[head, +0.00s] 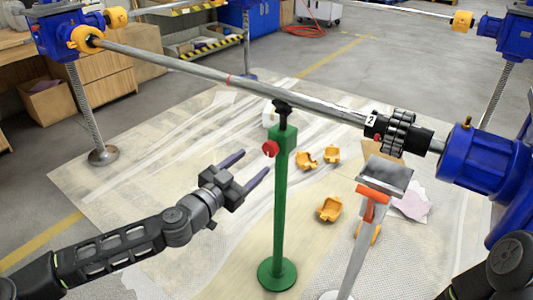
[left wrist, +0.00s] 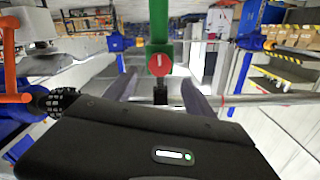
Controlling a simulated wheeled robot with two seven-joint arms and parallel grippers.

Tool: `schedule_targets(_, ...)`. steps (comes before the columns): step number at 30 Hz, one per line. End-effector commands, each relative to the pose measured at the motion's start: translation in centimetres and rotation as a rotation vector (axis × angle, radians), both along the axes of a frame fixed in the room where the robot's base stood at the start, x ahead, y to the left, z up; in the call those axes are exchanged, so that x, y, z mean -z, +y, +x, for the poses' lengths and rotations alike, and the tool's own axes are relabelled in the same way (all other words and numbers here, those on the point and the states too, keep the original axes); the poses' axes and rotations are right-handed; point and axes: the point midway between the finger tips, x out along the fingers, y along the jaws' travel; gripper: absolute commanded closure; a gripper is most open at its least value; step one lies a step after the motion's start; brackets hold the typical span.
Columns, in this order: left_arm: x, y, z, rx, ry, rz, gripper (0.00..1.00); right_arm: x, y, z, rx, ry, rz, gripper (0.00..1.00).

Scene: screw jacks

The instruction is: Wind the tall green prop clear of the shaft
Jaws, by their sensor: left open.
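The tall green prop (head: 280,210) stands upright on a round green base. Its red knob (head: 269,148) is on the side of the green collar near the top. The prop's black head (head: 283,107) is at the underside of the grey shaft (head: 240,85) and looks in contact; I cannot tell exactly. My left gripper (head: 253,163) is open and empty, left of the prop and slightly below the knob. In the left wrist view, which looks upside down, the red knob (left wrist: 160,63) shows between the two spread fingers, apart from them. My right gripper is out of view.
A grey stand with an orange handle (head: 372,200) is right of the prop. The shaft carries a black coupling (head: 398,132) beside a blue motor (head: 485,160). Several yellow parts (head: 328,208) lie on the floor sheet. Free space lies left of the prop.

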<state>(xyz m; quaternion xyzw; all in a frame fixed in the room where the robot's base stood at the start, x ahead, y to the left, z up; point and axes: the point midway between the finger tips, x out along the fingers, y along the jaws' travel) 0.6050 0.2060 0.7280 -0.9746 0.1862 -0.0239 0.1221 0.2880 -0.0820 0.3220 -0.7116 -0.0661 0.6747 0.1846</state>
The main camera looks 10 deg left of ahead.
Motion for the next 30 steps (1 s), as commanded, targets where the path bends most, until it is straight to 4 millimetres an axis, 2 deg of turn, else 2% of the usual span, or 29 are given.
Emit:
schedule_targets(15, 0.1, -2.6, 6.3, 0.001, 0.0, -0.003, 0.37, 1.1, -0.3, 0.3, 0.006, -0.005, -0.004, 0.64)
schedule_targets(26, 0.1, -2.8, 7.0, 0.001, 0.002, -0.001, 0.37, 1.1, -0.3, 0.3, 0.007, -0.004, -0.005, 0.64)
schedule_targets(30, 0.1, -2.8, 7.0, 0.001, 0.002, -0.001, 0.47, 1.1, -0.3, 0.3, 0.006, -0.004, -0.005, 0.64)
